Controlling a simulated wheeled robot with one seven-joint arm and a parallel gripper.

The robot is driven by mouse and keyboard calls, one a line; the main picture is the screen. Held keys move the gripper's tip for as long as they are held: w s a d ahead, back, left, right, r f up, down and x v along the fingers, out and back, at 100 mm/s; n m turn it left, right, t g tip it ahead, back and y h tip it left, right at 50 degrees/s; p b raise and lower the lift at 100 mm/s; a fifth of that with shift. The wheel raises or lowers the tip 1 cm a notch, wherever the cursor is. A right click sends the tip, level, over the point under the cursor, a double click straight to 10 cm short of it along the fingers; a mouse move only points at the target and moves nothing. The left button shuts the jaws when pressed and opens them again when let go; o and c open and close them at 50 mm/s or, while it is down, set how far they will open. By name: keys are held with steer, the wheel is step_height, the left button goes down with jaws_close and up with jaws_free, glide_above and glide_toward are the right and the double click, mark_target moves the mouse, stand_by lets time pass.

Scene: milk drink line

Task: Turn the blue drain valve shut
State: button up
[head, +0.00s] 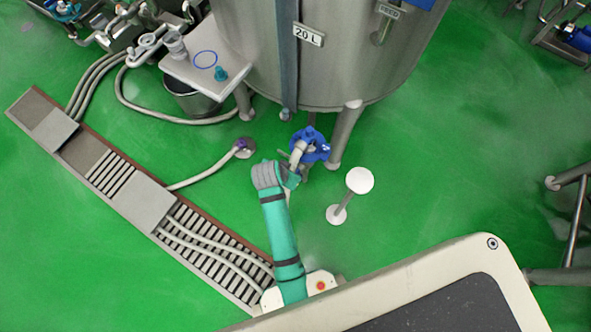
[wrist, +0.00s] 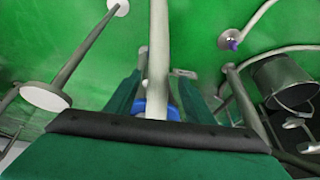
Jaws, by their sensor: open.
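The blue drain valve (head: 318,151) is under the tank, near its legs, beside a pale pipe elbow (head: 297,152). My teal gripper (head: 293,173) is just below and left of the valve in the head view, partly hidden by my arm. In the wrist view my gripper (wrist: 158,80) has its fingers apart, one on each side of a pale pipe (wrist: 158,45). A blue part (wrist: 172,112), probably of the valve, shows low between the fingers. Whether the fingers touch it cannot be seen.
The steel tank (head: 330,65) stands on several legs. A white-topped post (head: 360,180) is to the right of the valve. A floor drain grate (head: 140,200) and a hose (head: 205,173) are to the left. A bucket (wrist: 285,85) shows in the wrist view.

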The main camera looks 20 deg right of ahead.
mark_target(294, 171)
steer(key=shift+m+g, duration=0.3)
steer(key=x, duration=0.7)
steer(key=w+x, duration=0.1)
steer(key=x, duration=0.2)
steer(key=shift+d, duration=0.5)
steer(key=shift+c, duration=0.2)
jaws_close()
